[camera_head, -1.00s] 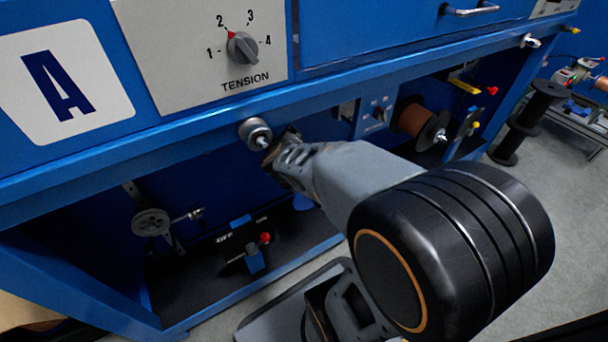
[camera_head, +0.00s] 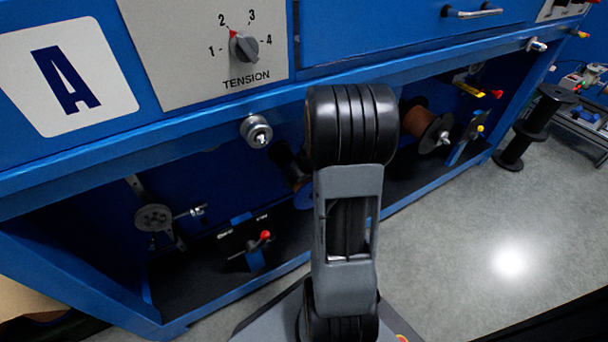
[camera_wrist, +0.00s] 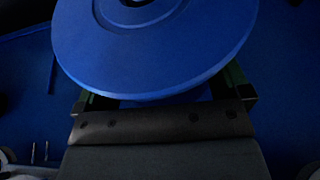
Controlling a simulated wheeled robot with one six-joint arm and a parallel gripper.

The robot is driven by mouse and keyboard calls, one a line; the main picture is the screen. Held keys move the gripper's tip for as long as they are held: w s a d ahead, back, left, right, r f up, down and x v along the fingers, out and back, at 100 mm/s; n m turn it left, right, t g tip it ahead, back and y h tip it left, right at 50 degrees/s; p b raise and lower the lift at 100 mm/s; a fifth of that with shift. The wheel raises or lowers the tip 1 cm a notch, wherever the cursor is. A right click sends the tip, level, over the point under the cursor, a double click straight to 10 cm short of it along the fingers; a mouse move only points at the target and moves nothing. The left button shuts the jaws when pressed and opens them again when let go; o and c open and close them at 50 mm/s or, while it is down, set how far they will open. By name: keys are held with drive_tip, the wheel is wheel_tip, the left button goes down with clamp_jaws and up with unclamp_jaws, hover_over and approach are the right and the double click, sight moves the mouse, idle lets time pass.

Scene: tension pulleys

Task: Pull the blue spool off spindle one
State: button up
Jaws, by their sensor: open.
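The blue spool (camera_wrist: 155,50) fills the upper middle of the wrist view, its round flange facing the camera with a dark centre at the top edge. A small blue part of it (camera_head: 303,199) shows in the head view, under the shelf and beside my arm; the rest is hidden. My gripper (camera_wrist: 165,88) is open, one dark green finger left and one right of the flange's lower edge. The flange covers the fingertips, and I cannot tell whether they touch it. In the head view my gripper (camera_head: 290,162) is dark and partly behind my arm. The spindle is not clearly visible.
A metal knob (camera_head: 257,131) sticks out from the shelf edge. Below left are a grey pulley (camera_head: 153,218) and a red-tipped lever (camera_head: 265,236). A copper-wound spool (camera_head: 418,120) is on the right, and black spools (camera_head: 530,125) stand on the floor.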

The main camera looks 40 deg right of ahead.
drive_tip(key=shift+b+x, duration=0.55)
drive_tip(key=shift+x, duration=1.05)
drive_tip(key=c, duration=1.8)
drive_tip(key=shift+r, duration=0.15)
